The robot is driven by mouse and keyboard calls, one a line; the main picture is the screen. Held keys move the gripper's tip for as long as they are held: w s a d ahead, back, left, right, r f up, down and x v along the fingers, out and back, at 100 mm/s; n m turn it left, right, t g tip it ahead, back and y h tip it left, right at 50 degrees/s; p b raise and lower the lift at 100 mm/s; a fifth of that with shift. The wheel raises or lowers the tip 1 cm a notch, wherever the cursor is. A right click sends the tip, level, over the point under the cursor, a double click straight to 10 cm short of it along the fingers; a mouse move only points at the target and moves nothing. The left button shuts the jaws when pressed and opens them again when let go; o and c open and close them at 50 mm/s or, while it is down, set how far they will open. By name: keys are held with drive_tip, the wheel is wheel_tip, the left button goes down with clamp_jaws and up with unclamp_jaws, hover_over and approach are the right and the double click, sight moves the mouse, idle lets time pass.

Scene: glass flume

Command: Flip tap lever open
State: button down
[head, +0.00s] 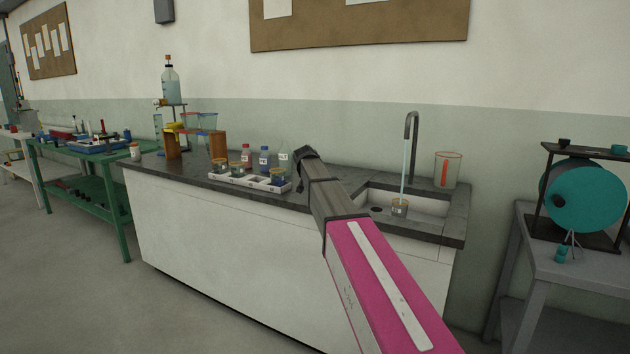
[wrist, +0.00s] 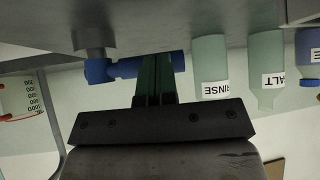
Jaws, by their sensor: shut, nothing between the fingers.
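In the head view my gripper (head: 305,153) is above the worktop, left of the sink, and the lever is hidden. The tap spout (head: 411,118) arches over the sink (head: 435,208). A pale blue stream (head: 406,160) runs from it to a small beaker (head: 399,208).
Bottles marked RINSE (wrist: 210,65) and SALT (wrist: 266,68) stand close beside the fingers. A tray (head: 225,178) of jars sits left on the worktop (head: 330,180). A large beaker (head: 446,169) with a red mark stands right of the spout. Open floor (head: 90,290) lies left.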

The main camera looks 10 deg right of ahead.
drive_tip(key=shift+w, duration=0.75)
drive_tip(key=shift+w+d, duration=0.1)
drive_tip(key=shift+w, duration=0.1)
drive_tip(key=shift+r, duration=0.1)
